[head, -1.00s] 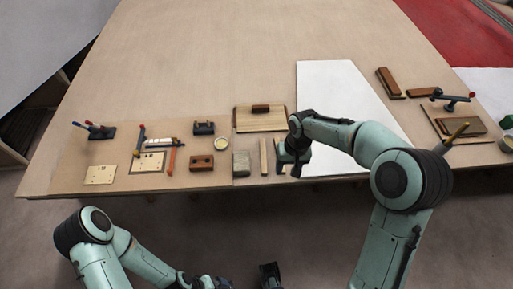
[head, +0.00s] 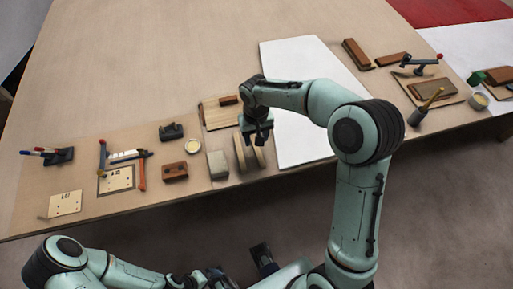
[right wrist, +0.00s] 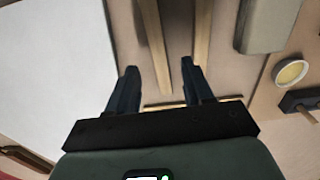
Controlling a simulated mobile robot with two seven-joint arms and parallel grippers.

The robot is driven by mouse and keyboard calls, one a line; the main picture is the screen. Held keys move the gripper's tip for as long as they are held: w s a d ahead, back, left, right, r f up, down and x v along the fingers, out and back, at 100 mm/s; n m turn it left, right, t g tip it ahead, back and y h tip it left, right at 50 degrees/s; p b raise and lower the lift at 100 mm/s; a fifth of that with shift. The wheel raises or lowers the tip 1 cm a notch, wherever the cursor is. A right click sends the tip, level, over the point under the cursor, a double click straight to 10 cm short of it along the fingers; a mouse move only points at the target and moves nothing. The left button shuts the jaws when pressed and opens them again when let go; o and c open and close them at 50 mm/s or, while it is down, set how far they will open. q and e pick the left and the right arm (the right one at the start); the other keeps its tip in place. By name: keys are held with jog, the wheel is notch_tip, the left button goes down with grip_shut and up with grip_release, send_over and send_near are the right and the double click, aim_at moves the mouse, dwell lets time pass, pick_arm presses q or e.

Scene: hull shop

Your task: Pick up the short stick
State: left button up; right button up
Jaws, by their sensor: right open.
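Two thin pale wooden sticks lie side by side near the table's front edge: a left one (head: 240,155) and a right one (head: 259,157). In the right wrist view they are the right-hand stick (right wrist: 203,35) and left-hand stick (right wrist: 154,45). Both are partly hidden or cut off, so I cannot tell which is shorter. My right gripper (head: 258,139) is above them, open and empty. In the wrist view its fingers (right wrist: 158,70) stand either side of the left-hand stick; the right-hand stick is near the right finger. My left gripper is unclear among dark parts at the head view's bottom.
A grey block (head: 217,164) and a round tin (head: 193,146) lie left of the sticks. A wooden board (head: 218,115) with a brown block is behind them. A white sheet (head: 300,135) lies to the right. The table's back is clear.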

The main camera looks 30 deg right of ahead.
aim_at(257, 148)
notch_tip(257, 148, down, 5)
jog(key=shift+s, duration=0.15)
grip_shut()
jog(key=shift+r, duration=0.15)
